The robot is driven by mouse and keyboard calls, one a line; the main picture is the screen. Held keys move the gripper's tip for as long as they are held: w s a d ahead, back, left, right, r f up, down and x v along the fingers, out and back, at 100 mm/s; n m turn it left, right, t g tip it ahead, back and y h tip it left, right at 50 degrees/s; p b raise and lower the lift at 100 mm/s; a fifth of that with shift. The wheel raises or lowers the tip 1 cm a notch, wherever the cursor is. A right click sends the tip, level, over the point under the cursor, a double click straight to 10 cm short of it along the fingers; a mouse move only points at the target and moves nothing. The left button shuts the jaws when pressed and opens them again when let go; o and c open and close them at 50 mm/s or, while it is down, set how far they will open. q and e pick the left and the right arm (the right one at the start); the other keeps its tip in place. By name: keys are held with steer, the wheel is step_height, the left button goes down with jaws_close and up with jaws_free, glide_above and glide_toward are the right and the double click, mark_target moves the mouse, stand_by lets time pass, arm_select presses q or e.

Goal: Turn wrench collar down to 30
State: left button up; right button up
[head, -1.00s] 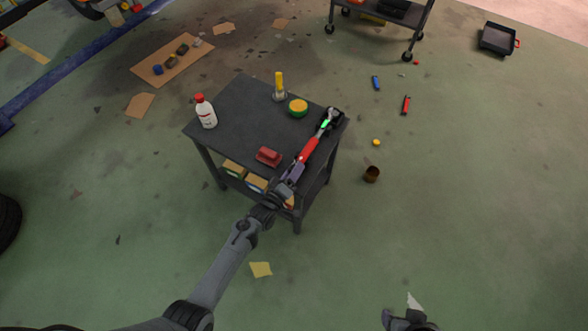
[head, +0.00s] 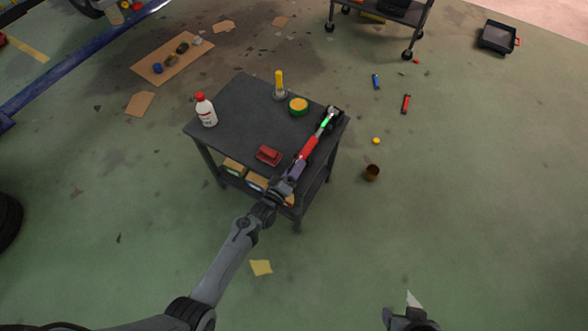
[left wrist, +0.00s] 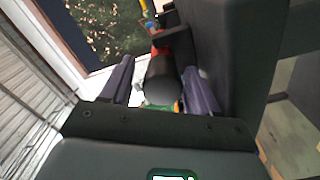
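The torque wrench (head: 309,148) has a red grip, a bright green strip and a dark head. It lies along the right side of the dark cart top, its handle end toward me. My left gripper (head: 292,174) is at that handle end. In the left wrist view its two purple fingers (left wrist: 160,86) stand either side of a dark round end piece (left wrist: 161,77), apparently the collar, with a gap showing at the left finger. The scale reading is too small to read. My right gripper (head: 408,320) is partly in view at the bottom edge, away from the cart.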

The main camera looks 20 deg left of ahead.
arm_select(q)
steer(key=shift+s+f, duration=0.1)
steer(key=shift+f, duration=0.2)
arm_select(e)
steer(key=shift+f, duration=0.15)
